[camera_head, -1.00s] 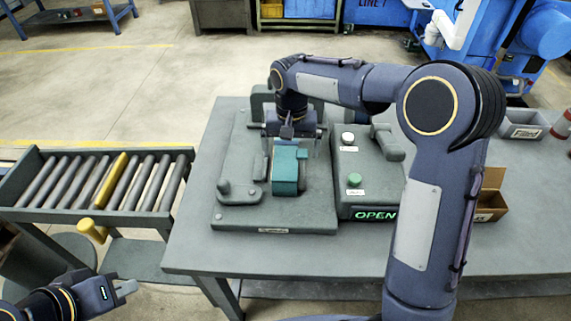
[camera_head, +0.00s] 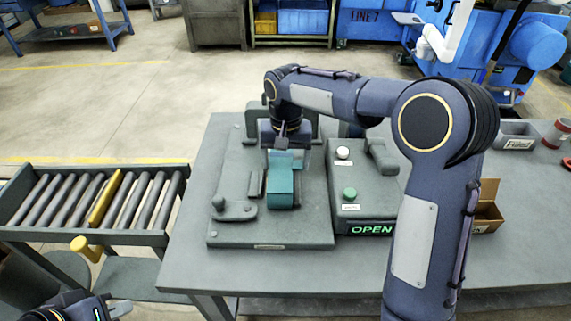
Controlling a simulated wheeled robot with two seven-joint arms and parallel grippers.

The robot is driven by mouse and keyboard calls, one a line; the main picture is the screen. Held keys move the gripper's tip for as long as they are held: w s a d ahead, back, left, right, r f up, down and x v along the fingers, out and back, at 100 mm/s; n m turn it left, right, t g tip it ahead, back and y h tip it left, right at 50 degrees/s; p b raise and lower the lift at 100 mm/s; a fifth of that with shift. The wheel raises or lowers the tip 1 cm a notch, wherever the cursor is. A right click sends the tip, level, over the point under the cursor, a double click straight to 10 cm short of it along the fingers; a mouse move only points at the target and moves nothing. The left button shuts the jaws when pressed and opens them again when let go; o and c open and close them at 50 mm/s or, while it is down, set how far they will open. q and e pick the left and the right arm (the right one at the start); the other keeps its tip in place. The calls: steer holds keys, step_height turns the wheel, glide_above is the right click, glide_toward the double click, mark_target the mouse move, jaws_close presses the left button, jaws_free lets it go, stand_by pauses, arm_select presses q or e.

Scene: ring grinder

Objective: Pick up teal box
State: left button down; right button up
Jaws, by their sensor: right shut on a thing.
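The teal box (camera_head: 283,184) is on the grey fixture plate (camera_head: 270,232) on the table. My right gripper (camera_head: 284,150) points down at the box's far upper end and is shut on it. The fingertips are partly hidden by the gripper body and the box. I cannot tell whether the box is clear of the fixture. My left gripper (camera_head: 122,309) is low at the bottom left, away from the box and partly cut off by the frame edge; its jaw gap is not clear.
A control box (camera_head: 362,214) with white and green buttons and a lit OPEN sign stands right of the fixture. A roller conveyor (camera_head: 90,205) is at the left. A brown carton (camera_head: 487,215) and a grey bin (camera_head: 516,136) are on the table's right side.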

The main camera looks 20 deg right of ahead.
steer(key=s+r, duration=0.5)
steer(key=r, duration=0.3)
steer(key=shift+s+d+b, duration=0.2)
steer(key=shift+d+b, duration=0.1)
steer(key=shift+b, duration=0.05)
steer(key=s+r, duration=0.1)
steer(key=s, duration=0.1)
steer(key=s+r, duration=0.1)
steer(key=s, duration=0.2)
steer(key=s+d+r+b, duration=0.1)
steer(key=s, duration=0.1)
steer(key=shift+s+r, duration=0.15)
steer(key=shift+s, duration=0.2)
steer(key=c, duration=0.4)
steer(key=shift+s+r, duration=0.2)
steer(key=shift+s, duration=0.25)
